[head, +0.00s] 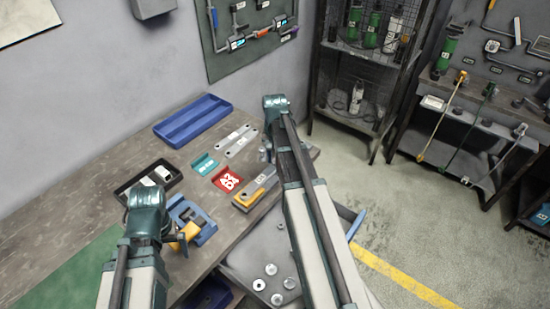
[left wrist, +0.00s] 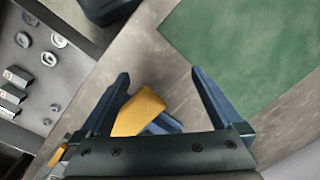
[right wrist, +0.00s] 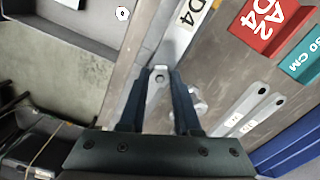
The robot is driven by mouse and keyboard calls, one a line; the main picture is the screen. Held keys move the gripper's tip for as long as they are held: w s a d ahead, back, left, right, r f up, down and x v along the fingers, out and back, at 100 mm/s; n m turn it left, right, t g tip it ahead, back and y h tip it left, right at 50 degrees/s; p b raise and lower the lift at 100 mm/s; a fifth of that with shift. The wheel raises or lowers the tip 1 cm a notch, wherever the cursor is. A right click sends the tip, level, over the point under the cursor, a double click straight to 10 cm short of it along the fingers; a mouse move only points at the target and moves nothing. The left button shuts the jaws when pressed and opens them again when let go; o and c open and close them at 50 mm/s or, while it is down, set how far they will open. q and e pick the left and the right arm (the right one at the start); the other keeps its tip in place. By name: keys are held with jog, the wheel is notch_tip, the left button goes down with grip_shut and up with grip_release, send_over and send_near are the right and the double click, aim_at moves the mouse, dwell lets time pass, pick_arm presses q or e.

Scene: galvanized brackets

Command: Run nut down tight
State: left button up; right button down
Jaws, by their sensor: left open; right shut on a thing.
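My right gripper (right wrist: 160,82) is shut on a small grey metal piece with a round hole (right wrist: 159,78); I cannot tell whether it is the nut. In the head view this gripper (head: 266,150) points down near the bench's right end, largely hidden by its arm. Small shiny metal parts (right wrist: 198,100) are just beside its right finger. Two pale metal strips with holes (right wrist: 245,112) lie on the bench. My left gripper (left wrist: 160,76) is open above a blue fixture (head: 203,226) with an orange-yellow part (left wrist: 138,112), which shows between its fingers.
A red plate (head: 227,180), a teal plate (head: 204,164), a blue tray (head: 192,121) and a black bin (head: 125,184) are on the bench. A grey tray with several round metal parts (head: 240,268) is below.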

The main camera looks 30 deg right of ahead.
jog(key=m, duration=0.5)
jog(key=shift+m, duration=0.4)
jog(key=m, duration=1)
jog(key=shift+a+m, duration=0.1)
jog(key=shift+m, duration=0.3)
jog(key=m, duration=0.5)
jog(key=shift+s+f+m, duration=0.1)
jog(key=shift+m, duration=0.3)
jog(key=c, duration=0.8)
grip_release()
jog(key=shift+a, duration=0.1)
jog(key=shift+n, duration=0.3)
